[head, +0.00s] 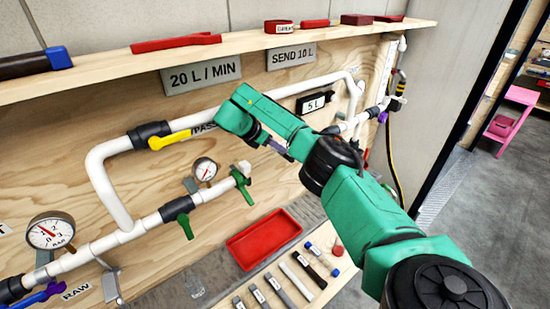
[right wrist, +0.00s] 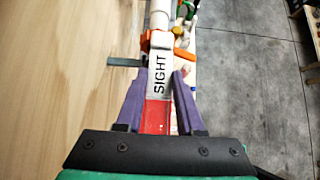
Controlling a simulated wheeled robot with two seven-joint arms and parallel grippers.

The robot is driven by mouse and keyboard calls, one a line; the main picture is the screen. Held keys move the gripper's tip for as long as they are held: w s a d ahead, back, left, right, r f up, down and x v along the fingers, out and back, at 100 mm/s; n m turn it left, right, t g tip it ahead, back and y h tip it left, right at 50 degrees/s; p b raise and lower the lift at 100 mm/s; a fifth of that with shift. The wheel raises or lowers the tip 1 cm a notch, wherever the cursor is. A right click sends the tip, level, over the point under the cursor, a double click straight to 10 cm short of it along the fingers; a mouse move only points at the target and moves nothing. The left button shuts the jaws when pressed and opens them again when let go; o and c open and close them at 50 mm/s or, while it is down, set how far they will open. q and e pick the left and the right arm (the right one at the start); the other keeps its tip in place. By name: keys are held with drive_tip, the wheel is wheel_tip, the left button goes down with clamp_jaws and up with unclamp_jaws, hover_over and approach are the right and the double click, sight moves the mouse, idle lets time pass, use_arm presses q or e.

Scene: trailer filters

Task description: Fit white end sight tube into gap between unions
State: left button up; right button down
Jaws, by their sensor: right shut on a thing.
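My right gripper (head: 278,147) reaches across the front of the pipe board, its purple fingers partly hidden by its own arm. In the right wrist view, its fingers (right wrist: 160,85) are shut on a piece with a white part marked SIGHT (right wrist: 159,75) and a red part (right wrist: 156,117) below it. An orange fitting (right wrist: 158,40) and white pipe (right wrist: 160,12) lie in line beyond the white part; I cannot tell if they touch. In the head view the held piece is mostly hidden. The pipe run shows an end (head: 243,168) left of the gripper. My left gripper is not in view.
A red tray (head: 240,262) lies on the bench beside a row of labelled tubes (head: 270,290). Green handles (head: 242,186) and a small gauge (head: 205,170) stick out from the board. A shelf (head: 110,63) with tools runs above.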

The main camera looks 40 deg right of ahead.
sight(275, 154)
drive_tip(key=shift+w, duration=0.2)
wheel_tip(275, 154, down, 4)
drive_tip(key=shift+w+r+b, duration=0.15)
drive_tip(key=shift+b, duration=1)
drive_tip(key=shift+w, duration=0.1)
drive_tip(key=shift+r, duration=0.1)
drive_tip(key=c, duration=0.9)
unclamp_jaws()
drive_tip(key=shift+s, duration=0.2)
drive_tip(key=shift+c, duration=0.2)
drive_tip(key=o, duration=0.4)
drive_tip(key=shift+w, duration=0.1)
